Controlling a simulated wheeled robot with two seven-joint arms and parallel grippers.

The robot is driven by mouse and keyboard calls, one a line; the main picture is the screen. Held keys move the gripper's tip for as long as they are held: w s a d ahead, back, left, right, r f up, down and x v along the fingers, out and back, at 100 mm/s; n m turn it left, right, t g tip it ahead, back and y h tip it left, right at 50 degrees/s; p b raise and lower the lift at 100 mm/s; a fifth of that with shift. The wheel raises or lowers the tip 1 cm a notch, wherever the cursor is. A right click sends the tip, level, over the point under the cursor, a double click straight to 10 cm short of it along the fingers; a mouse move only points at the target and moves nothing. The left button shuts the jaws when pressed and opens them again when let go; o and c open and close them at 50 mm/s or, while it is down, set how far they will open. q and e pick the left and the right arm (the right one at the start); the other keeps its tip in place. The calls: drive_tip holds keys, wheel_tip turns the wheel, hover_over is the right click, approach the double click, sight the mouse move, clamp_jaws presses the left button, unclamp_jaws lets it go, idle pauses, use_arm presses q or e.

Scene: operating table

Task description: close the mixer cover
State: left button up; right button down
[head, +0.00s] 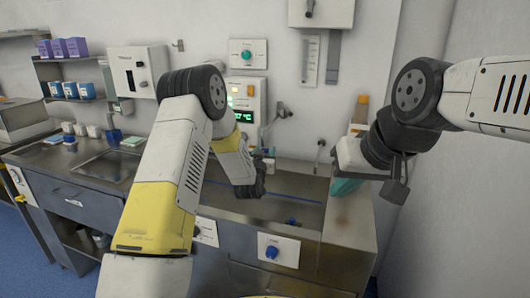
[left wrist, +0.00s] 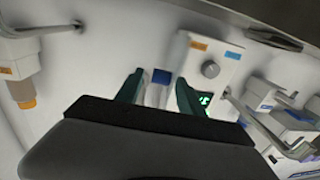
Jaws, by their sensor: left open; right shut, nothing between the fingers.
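I cannot pick out the mixer or its cover with certainty in either view. My left gripper (head: 250,189) hangs over the sink counter in front of the wall in the head view; its fingers are hard to see there. In the left wrist view its two teal fingers (left wrist: 158,86) are apart, with nothing held between them. A white box with a grey knob and a green display (left wrist: 208,72) lies beyond them. My right gripper (head: 346,186) points down over the right end of the counter, its teal fingers partly hidden by the wrist; it is shut and empty.
A wall controller with a green display (head: 247,103) is behind my left arm. Shelves with purple boxes (head: 62,48) stand at left; a wall closes off the right.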

use_arm(q)
clamp_jaws()
idle(1.4)
